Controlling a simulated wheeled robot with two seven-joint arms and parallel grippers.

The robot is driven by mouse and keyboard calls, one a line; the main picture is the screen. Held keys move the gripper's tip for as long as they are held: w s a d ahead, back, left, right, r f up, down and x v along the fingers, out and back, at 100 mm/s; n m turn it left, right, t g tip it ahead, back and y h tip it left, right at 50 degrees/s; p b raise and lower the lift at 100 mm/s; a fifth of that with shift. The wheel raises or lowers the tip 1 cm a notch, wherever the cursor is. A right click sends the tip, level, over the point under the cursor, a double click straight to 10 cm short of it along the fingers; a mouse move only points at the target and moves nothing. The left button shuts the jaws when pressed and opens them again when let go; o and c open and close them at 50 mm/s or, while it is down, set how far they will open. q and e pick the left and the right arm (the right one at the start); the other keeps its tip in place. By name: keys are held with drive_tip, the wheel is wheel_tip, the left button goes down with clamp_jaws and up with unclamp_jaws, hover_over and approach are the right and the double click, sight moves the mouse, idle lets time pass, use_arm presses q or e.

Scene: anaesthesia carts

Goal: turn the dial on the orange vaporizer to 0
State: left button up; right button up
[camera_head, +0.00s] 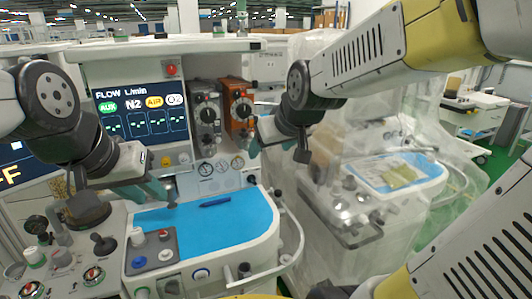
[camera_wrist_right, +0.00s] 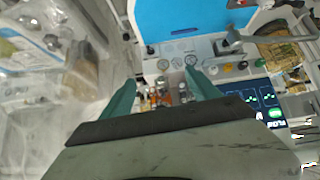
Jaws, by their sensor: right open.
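The orange vaporizer (camera_head: 240,98) is mounted on the front of the anaesthesia machine, right of a grey vaporizer (camera_head: 205,115). Its dark round dial (camera_head: 242,110) faces forward; I cannot read its setting. My right gripper (camera_head: 254,143) is just right of and below the orange vaporizer, apart from the dial as far as I can tell. In the right wrist view the gripper (camera_wrist_right: 160,88) is open and empty, with the orange vaporizer (camera_wrist_right: 146,100) small beyond and between its teal fingers. My left gripper (camera_head: 165,190) is over the left part of the blue worktop; its opening is unclear.
The blue worktop (camera_head: 245,215) holds a blue pen (camera_head: 215,202). A flow screen (camera_head: 140,110) is left of the vaporizers, and gauges (camera_head: 222,165) are below them. A plastic-covered cart (camera_head: 350,215) stands to the right. A curved rail (camera_head: 290,250) borders the worktop.

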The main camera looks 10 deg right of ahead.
drive_tip(key=shift+m+g, duration=0.5)
drive_tip(key=shift+s+d, duration=0.25)
drive_tip(key=shift+s, duration=0.85)
drive_tip(key=shift+s+d, duration=0.25)
drive_tip(key=shift+s, duration=0.8)
drive_tip(key=s+d+f+m+g, duration=0.1)
drive_tip(key=s, duration=0.7)
drive_tip(key=shift+d, duration=0.3)
idle(1.6)
